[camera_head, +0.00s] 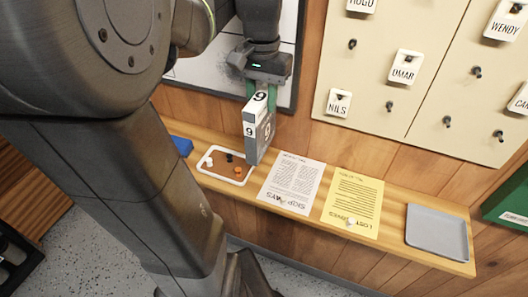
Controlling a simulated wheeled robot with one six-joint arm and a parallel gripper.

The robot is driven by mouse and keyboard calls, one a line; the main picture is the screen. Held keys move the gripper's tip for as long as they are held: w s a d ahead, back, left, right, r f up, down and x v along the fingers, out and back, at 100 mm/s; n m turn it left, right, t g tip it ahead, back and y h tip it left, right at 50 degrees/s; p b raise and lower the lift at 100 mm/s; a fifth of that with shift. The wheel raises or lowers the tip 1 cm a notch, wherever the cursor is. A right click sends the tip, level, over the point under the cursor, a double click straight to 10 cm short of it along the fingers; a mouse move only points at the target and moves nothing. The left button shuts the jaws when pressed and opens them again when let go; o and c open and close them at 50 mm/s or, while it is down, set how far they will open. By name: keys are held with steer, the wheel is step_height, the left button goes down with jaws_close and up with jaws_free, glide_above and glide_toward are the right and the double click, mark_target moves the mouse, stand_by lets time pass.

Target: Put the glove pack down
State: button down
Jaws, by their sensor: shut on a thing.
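The glove pack (259,132) is a grey and white box marked with the number 9. My gripper (261,92) is shut on its upper end and holds it upright. The pack hangs in front of the wall, over the wooden shelf (395,240), near the small brown tray and a white printed sheet. I cannot tell exactly how far its lower end is above the shelf.
The shelf bears a brown tray (225,181) with small items, a white sheet (292,183), a yellow sheet (352,202) with a small white object (350,221), a grey tray (436,233) and a blue item (182,145). A tag board (425,75) hangs behind.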

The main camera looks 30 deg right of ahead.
mark_target(262, 132)
step_height(262, 132, down, 10)
steer(key=shift+r, duration=0.1)
stand_by(0.4)
steer(key=shift+f, duration=0.2)
steer(key=c, duration=1)
jaws_free()
steer(key=shift+r, duration=0.1)
steer(key=shift+c, duration=0.2)
